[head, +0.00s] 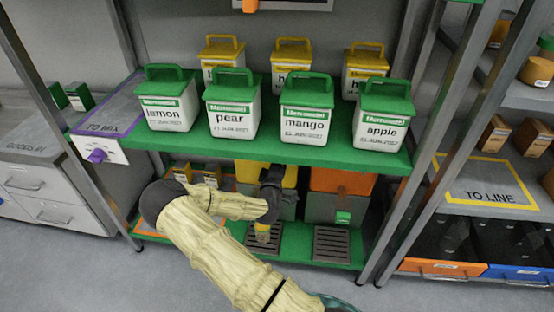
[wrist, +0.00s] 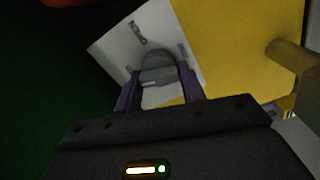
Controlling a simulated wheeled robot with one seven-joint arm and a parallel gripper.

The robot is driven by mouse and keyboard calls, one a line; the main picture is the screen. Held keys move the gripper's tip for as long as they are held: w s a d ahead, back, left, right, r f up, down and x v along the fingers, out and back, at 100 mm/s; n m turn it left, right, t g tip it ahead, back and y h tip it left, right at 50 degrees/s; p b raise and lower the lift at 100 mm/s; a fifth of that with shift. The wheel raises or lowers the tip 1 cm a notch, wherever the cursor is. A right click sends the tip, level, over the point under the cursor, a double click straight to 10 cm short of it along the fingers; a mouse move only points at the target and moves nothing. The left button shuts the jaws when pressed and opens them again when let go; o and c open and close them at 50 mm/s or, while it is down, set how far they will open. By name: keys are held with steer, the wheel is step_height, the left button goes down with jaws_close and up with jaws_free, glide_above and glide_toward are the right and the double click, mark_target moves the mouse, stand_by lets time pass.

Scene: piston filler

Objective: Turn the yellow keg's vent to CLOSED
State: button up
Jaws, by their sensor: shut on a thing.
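The yellow keg (head: 248,172) stands on the lower green shelf, partly hidden behind my arm. In the wrist view its yellow side (wrist: 235,45) fills the upper right. The grey vent knob (wrist: 158,68) sits on this plate, between my fingers. My gripper (wrist: 160,85) is shut on the knob, with one purple finger on each side. In the head view my gripper (head: 272,178) is dark, in front of the keg, and the vent is hidden there.
An orange keg (head: 342,181) stands to the right on the same shelf. The green upper shelf (head: 240,148) with several labelled tubs is close above my gripper. Drain grates (head: 331,243) lie in front of the kegs. Shelf posts stand on both sides.

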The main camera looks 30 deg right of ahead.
steer(key=n, duration=0.3)
steer(key=shift+a+f+n+p, duration=0.1)
steer(key=shift+f+n+p, duration=0.05)
steer(key=shift+n+p, duration=0.2)
stand_by(0.3)
steer(key=o, duration=1)
steer(key=p+v, duration=0.2)
steer(key=v, duration=1.5)
steer(key=shift+s+a+p, duration=0.15)
steer(key=shift+p, duration=0.25)
